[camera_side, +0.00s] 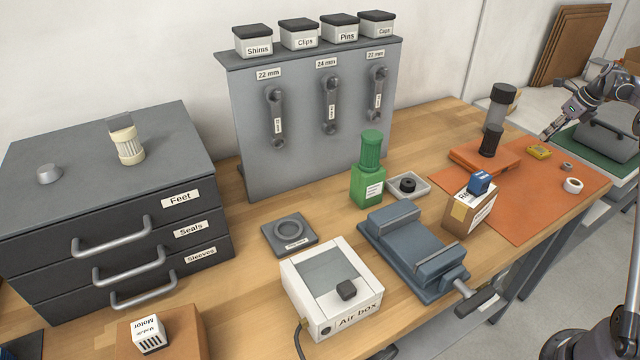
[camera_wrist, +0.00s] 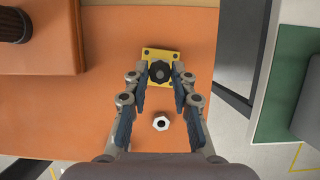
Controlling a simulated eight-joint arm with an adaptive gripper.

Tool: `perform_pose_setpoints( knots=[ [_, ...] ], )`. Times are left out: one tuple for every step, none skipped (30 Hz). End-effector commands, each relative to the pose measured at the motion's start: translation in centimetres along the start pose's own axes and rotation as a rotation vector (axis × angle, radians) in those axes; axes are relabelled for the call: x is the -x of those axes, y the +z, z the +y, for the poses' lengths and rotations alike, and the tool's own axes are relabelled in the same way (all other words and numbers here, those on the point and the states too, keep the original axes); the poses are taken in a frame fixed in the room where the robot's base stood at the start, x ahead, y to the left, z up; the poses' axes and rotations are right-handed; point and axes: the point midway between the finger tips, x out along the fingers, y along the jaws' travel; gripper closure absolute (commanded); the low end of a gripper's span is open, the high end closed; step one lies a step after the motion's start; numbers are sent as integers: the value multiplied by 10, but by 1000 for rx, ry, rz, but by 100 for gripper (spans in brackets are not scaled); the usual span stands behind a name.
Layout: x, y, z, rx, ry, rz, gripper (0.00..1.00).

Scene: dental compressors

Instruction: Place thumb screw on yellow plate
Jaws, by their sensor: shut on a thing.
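The yellow plate (camera_wrist: 150,55) lies on the orange mat, with small dark holes at its corners. It also shows in the side view (camera_side: 539,152). The black lobed thumb screw (camera_wrist: 160,72) is over the plate's middle in the wrist view, between my fingertips. My gripper (camera_wrist: 160,78) is shut on the thumb screw. In the side view my gripper (camera_side: 546,136) comes down from the upper right, close to the plate. I cannot tell whether the screw touches the plate, and the screw is too small to make out in the side view.
The orange mat (camera_side: 530,200) also holds a small grey nut (camera_side: 566,167), a white ring (camera_side: 573,186) and an orange block (camera_side: 470,158) with a black knob (camera_side: 490,140). A green mat (camera_wrist: 283,90) is at right.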

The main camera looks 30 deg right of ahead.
Motion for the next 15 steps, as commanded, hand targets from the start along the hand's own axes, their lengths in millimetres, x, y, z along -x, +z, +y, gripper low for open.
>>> perform_pose_setpoints(
  knots=[
    [-5,-2,0,1,0,0,89],
    [-9,-3,0,1,0,0,89],
    [-14,-5,0,1,0,0,89],
    [-17,-7,0,1,0,0,89],
    [-21,-8,0,1,0,0,89],
    [-25,-10,0,1,0,0,89],
    [-27,-11,0,1,0,0,89],
    [-28,-11,0,1,0,0,89],
    [-29,-12,0,1,0,0,89],
    [-28,-12,0,1,0,0,89],
    [-28,-12,0,1,0,0,89],
    [-28,-12,0,1,0,0,89],
    [-28,-12,0,1,0,0,89],
    [-28,-12,0,1,0,0,89],
    [-29,-12,0,1,0,0,89]
  ],
)
